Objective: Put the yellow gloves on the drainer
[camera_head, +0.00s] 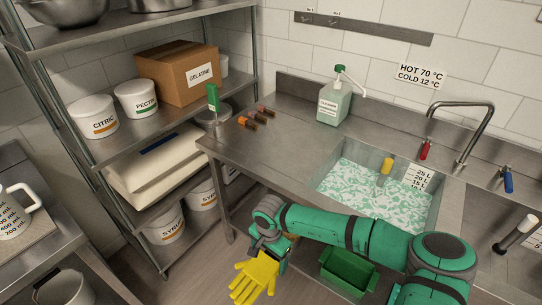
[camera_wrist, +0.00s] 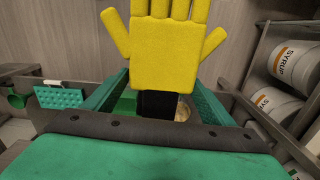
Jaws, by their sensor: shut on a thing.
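The yellow gloves (camera_head: 255,276) hang from my gripper (camera_head: 279,259), fingers pointing down to the left, low in front of the counter. In the wrist view the yellow gloves (camera_wrist: 165,50) stand out beyond my gripper (camera_wrist: 158,98), palm and spread fingers showing. Its two teal jaws are shut around a dark part below the palm. I cannot tell for sure which surface is the drainer; a bare metal strip (camera_head: 453,212) lies right of the sink.
A green bin (camera_head: 348,274) sits below the counter front, beside my arm. A cleaner bottle (camera_head: 334,103) and several brown-orange pieces (camera_head: 248,123) stand on the counter. Shelves (camera_head: 140,120) fill the left.

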